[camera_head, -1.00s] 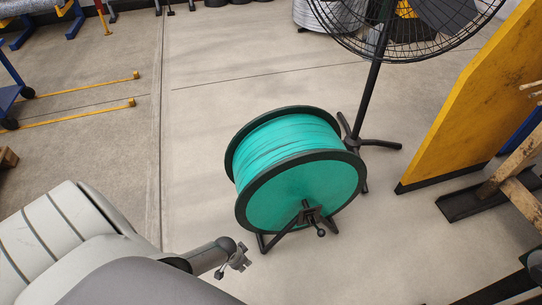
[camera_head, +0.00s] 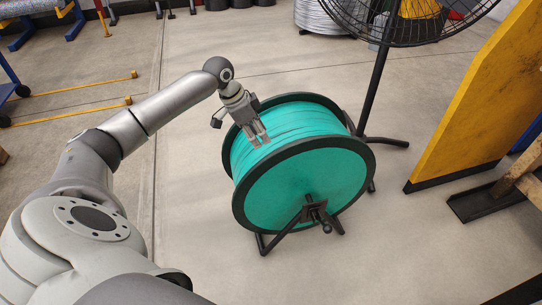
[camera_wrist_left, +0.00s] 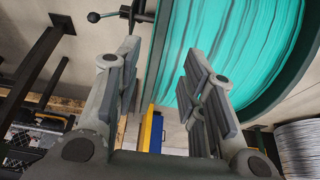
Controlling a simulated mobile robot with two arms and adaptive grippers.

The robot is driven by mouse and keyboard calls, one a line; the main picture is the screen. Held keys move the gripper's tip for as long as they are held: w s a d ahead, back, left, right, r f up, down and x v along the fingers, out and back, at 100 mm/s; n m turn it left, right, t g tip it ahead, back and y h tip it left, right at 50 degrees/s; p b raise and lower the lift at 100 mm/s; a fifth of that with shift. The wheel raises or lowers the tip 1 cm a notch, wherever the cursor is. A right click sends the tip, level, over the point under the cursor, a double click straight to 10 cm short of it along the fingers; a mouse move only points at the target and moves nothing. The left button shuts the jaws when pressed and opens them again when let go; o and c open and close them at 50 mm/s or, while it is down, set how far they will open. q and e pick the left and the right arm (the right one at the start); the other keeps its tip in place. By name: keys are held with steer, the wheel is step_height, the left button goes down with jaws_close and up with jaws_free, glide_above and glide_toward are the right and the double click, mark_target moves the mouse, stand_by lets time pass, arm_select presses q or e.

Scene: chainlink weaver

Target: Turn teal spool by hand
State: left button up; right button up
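The teal spool (camera_head: 275,143) stands upright on a black stand on the floor, with dark rims and a teal near face. A crank handle (camera_head: 326,227) sticks out at its hub. In the left wrist view the fingers (camera_wrist_left: 163,60) are spread apart. The teal spool (camera_wrist_left: 225,50) lies beyond them, with a dark rim edge showing between them. I cannot tell whether they touch it. My right gripper is not in view.
A black pedestal fan (camera_head: 372,90) stands close behind the spool to the right. A yellow panel (camera_head: 470,100) rises at the right. Yellow floor strips (camera_head: 80,115) lie at the left. The floor in front of the spool is clear.

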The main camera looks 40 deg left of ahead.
mark_target(271, 155)
arm_select(q)
steer(key=b+x, duration=0.2)
steer(key=x, duration=0.7)
steer(key=shift+d+f, duration=0.1)
steer(key=shift+f, duration=0.1)
steer(key=shift+w+d+f, duration=0.1)
steer(key=shift+w+f, duration=0.15)
steer(key=shift+f, duration=0.3)
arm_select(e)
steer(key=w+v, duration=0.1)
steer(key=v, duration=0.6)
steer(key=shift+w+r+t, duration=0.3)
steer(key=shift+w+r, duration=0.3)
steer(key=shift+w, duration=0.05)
arm_select(q)
steer(key=shift+c, duration=0.3)
jaws_close()
